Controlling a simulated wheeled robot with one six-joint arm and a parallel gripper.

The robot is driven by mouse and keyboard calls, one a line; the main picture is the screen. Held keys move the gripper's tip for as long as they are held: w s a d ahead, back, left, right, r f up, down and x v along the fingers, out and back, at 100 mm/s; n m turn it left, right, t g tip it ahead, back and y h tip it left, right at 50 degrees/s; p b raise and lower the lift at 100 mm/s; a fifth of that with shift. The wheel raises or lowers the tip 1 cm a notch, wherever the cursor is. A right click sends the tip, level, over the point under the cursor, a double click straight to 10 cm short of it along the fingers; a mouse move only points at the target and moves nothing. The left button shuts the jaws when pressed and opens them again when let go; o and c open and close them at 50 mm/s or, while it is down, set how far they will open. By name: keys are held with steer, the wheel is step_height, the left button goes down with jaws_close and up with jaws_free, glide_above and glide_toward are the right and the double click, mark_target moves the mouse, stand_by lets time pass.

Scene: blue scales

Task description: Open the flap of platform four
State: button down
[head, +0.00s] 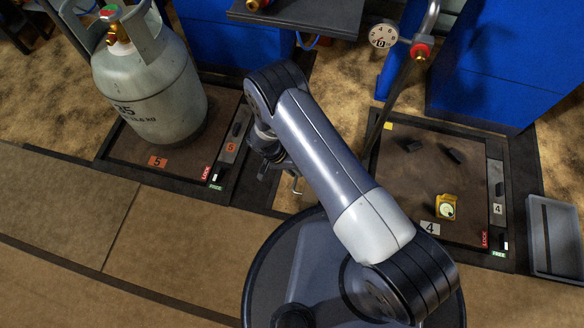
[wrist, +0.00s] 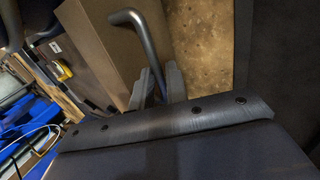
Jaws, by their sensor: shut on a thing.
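Platform four (head: 430,150) is a dark framed plate at the right in the head view, marked with a "4" label (head: 430,228). I cannot pick out its flap for certain. My gripper (head: 272,168) is in the gap left of platform four, partly hidden by my arm. In the wrist view its two pale fingers (wrist: 157,86) are shut on a bent grey metal rod (wrist: 140,35). The rod's bent end sticks out past the fingers and also shows in the head view (head: 297,185). Whether the rod belongs to the flap cannot be told.
A grey gas cylinder (head: 155,80) stands on platform five (head: 130,150). A grey tray (head: 553,238) is at far right. A dark bolted panel (wrist: 200,150) fills the lower wrist view. Open floor (head: 60,205) lies at left.

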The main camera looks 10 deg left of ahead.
steer(key=shift+a+f, duration=0.45)
steer(key=shift+a, duration=0.1)
steer(key=c, duration=1.5)
jaws_free()
steer(key=shift+s+a, duration=0.1)
steer(key=shift+a, duration=0.05)
steer(key=shift+r, duration=0.2)
steer(key=p+v, duration=0.4)
steer(key=v, duration=0.6)
steer(key=shift+r, duration=0.35)
